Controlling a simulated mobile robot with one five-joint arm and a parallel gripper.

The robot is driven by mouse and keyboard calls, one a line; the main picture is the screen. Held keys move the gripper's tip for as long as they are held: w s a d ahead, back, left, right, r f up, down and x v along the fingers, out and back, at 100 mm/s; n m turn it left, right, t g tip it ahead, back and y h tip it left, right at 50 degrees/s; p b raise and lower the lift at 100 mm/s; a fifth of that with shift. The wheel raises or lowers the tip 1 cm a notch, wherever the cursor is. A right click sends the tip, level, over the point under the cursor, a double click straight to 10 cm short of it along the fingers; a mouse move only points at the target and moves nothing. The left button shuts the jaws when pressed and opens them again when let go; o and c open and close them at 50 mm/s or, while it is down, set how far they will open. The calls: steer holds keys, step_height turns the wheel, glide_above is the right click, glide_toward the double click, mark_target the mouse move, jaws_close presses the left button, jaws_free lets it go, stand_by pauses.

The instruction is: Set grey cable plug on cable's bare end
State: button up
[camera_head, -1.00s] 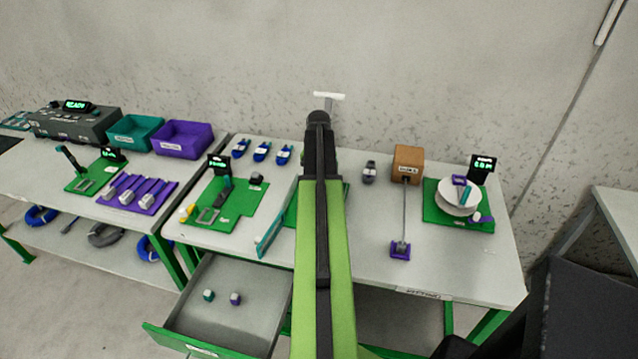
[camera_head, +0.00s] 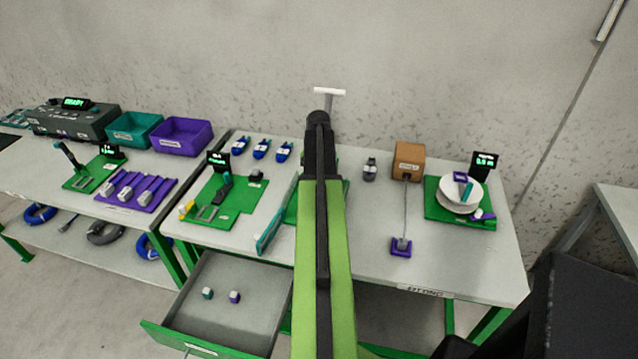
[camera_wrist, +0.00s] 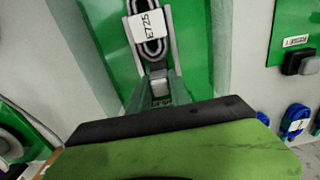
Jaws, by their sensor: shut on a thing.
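In the wrist view a looped grey cable (camera_wrist: 150,42) with a white tag reading E725 lies on a green board (camera_wrist: 202,50). Its lower end runs toward my gripper (camera_wrist: 161,92). My gripper is shut on a small grey piece, which looks like the grey cable plug (camera_wrist: 160,88), in line with the cable. I cannot tell whether the plug touches the bare end, which is hidden. In the head view my arm covers the gripper, the held piece and most of this board.
Several blue tagged cables (camera_head: 261,150) and a grey one (camera_head: 369,169) lie at the table's back. A brown block (camera_head: 408,160) and a green board with a white reel (camera_head: 460,194) stand right. An open drawer (camera_head: 215,310) juts out front left. A purple rack (camera_head: 137,192) is left.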

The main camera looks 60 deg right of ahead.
steer(key=shift+f, duration=0.25)
steer(key=o, duration=1.1)
steer(key=shift+r, duration=0.1)
step_height(320, 180, up, 8)
steer(key=p, duration=0.8)
